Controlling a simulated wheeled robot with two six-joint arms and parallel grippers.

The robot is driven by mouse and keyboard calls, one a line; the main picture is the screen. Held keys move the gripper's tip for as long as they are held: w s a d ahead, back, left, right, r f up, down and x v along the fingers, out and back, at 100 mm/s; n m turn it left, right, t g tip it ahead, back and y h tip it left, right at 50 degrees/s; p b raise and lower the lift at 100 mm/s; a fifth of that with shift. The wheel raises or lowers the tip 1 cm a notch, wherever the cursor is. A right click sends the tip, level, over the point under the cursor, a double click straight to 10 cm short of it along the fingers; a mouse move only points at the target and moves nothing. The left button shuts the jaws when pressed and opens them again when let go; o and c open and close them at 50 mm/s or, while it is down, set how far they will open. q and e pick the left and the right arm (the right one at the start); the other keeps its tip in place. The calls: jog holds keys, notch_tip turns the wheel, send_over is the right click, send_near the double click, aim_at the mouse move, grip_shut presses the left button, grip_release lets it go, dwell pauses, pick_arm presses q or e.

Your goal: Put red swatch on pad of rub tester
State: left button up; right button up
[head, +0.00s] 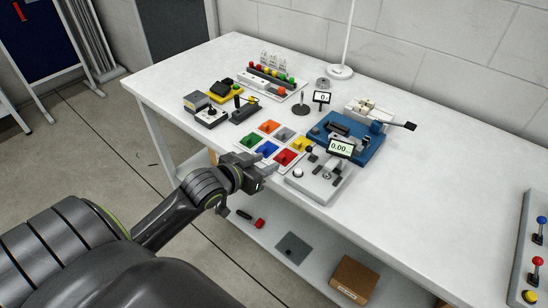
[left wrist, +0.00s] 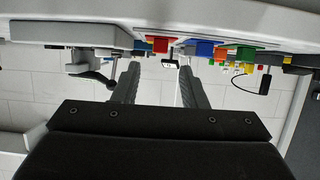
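The red swatch (head: 285,157) lies at the near right of a group of coloured swatches on the white table. It also shows in the left wrist view (left wrist: 159,44), where the scene appears upside down. My left gripper (head: 262,176) is near the table's front edge, just in front of the red swatch and apart from it. In the left wrist view its fingers (left wrist: 158,67) are spread with nothing between them. A grey-white device with a 0.00 display (head: 320,180) and a blue-based device (head: 345,143) stand to the right. I cannot tell which is the rub tester. My right gripper is out of view.
Green (head: 251,140), blue (head: 267,149), orange (head: 268,127), grey (head: 286,134) and yellow (head: 301,144) swatches surround the red one closely. Small instruments stand behind and left. A lower shelf holds a brown box (head: 353,279). The table's right part is largely clear up to a control panel (head: 530,255).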

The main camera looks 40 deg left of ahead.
pick_arm(q)
jog(key=v, duration=0.5)
jog(key=shift+s+r+p, duration=0.15)
jog(key=shift+s+p, duration=0.15)
jog(key=a+f+n+g+y, duration=0.15)
jog(key=a+f, duration=0.25)
jog(key=f, duration=0.6)
jog(key=a+f+n+g+y, duration=0.15)
jog(key=a+f, duration=0.25)
jog(key=f, duration=0.5)
jog(key=s+d+f+g, duration=0.1)
jog(key=s+f+g, duration=0.2)
jog(key=s+f, duration=0.6)
jog(key=s+d+f+g, duration=0.1)
jog(key=s+f+g, duration=0.2)
jog(key=s+f, duration=0.7)
notch_tip(320, 180, down, 8)
jog(key=shift+f+m, duration=0.1)
jog(key=shift+m, duration=0.3)
jog(key=shift+o, duration=0.5)
jog(key=s+d+f+g, duration=0.1)
jog(key=s+d+f, duration=0.3)
jog(key=s, duration=0.3)
jog(key=s+d+f+g+h, duration=0.1)
jog(key=s+d+f, duration=0.3)
jog(key=s, duration=0.4)
jog(key=shift+d+m+g, duration=0.4)
jog(key=shift+d+g, duration=0.2)
